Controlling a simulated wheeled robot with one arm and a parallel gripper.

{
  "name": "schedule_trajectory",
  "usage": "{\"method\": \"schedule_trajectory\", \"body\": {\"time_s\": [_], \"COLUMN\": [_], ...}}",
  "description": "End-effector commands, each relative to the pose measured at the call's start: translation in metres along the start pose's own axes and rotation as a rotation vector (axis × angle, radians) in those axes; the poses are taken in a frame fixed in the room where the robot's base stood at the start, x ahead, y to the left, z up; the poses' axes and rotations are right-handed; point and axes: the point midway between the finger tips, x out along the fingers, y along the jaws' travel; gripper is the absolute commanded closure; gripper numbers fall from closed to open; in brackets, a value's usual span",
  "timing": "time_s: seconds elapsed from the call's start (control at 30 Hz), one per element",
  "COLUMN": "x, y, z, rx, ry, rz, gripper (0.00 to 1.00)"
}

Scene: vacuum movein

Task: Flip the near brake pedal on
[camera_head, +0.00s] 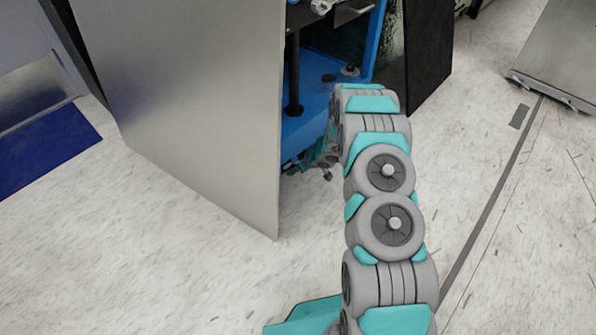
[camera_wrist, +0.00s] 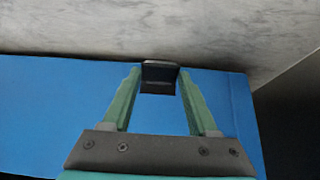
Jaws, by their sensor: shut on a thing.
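The black brake pedal (camera_wrist: 160,77) shows in the wrist view at the edge of a blue surface (camera_wrist: 50,110). My gripper (camera_wrist: 160,72) has one green finger on each side of it, with the fingertips against its sides. In the head view, the blue cart (camera_head: 308,125) stands behind my arm. The end of my arm is low beside the cart's lower edge, partly hidden by my arm's own links. I cannot make out the pedal clearly in that view.
A large grey metal panel (camera_head: 190,100) stands close on the left of my arm. A black panel (camera_head: 428,50) stands at the cart's right. A blue mat (camera_head: 45,150) lies at the far left. Pale floor (camera_head: 520,220) is clear on the right.

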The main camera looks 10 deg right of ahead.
Motion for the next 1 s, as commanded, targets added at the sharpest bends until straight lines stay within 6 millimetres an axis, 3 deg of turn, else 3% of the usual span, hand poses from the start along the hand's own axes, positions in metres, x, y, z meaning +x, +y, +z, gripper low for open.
{"method": "schedule_trajectory", "body": {"time_s": [0.3,0.8,0.83,1.0], "x": [0.018,0.018,0.018,0.018], "y": [0.002,0.003,0.003,0.003], "z": [0.011,0.009,0.009,0.009], "rx": [0.003,-0.004,-0.003,-0.003], "ry": [0.173,0.240,0.240,0.241], "rz": [-0.005,0.001,0.001,0.001], "gripper": [1.00,1.00,0.38,0.19]}}
